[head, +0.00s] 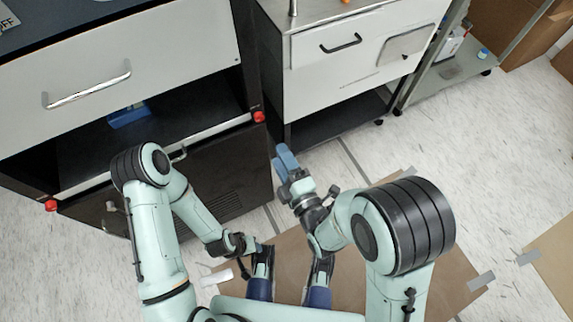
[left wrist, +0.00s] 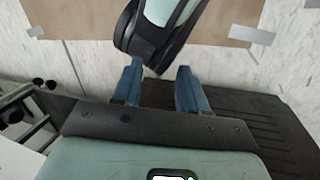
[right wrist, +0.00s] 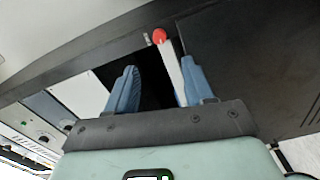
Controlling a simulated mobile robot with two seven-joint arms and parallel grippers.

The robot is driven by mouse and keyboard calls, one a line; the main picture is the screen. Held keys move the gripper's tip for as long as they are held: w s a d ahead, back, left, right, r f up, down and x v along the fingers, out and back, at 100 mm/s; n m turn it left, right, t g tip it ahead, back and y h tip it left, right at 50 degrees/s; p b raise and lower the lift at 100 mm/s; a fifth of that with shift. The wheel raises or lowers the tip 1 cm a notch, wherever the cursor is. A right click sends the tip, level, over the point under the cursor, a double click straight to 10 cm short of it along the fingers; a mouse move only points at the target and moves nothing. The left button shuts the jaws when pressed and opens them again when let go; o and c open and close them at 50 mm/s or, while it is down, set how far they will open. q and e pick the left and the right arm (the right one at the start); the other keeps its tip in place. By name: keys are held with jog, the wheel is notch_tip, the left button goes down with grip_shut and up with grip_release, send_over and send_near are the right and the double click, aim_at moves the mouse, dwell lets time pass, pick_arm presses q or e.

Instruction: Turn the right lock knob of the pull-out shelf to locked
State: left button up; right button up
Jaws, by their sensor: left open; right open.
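The right lock knob (head: 259,117) is a small red knob at the right end of the white front edge of the pull-out shelf (head: 218,130). My right gripper (head: 283,153) is open and empty, just below and right of the knob in the head view. In the right wrist view the knob (right wrist: 159,35) lies beyond the fingertips, between their lines, apart from both fingers. Whether it is set locked or unlocked cannot be told. A second red knob (head: 51,205) is at the shelf's left end. My left gripper (left wrist: 158,68) is open and empty, low over the floor.
A drawer with a metal handle (head: 88,85) is above the shelf, and a blue object (head: 128,115) stands inside the opening. A dark lower panel (head: 225,180) is below. A white cabinet (head: 350,70) stands to the right. Cardboard (head: 450,275) lies on the floor.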

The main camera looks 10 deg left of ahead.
pick_arm(q)
jog(key=s+d+r+g+p, duration=0.1)
jog(key=s+r+g+p, duration=0.1)
jog(key=s+r+p, duration=0.3)
jog(key=shift+d+r+h, duration=0.3)
jog(key=shift+d+r, duration=0.1)
jog(key=shift+r, duration=0.3)
pick_arm(e)
jog(key=shift+v, duration=1.1)
pick_arm(q)
jog(key=shift+s, duration=0.1)
pick_arm(e)
jog(key=shift+r, duration=0.1)
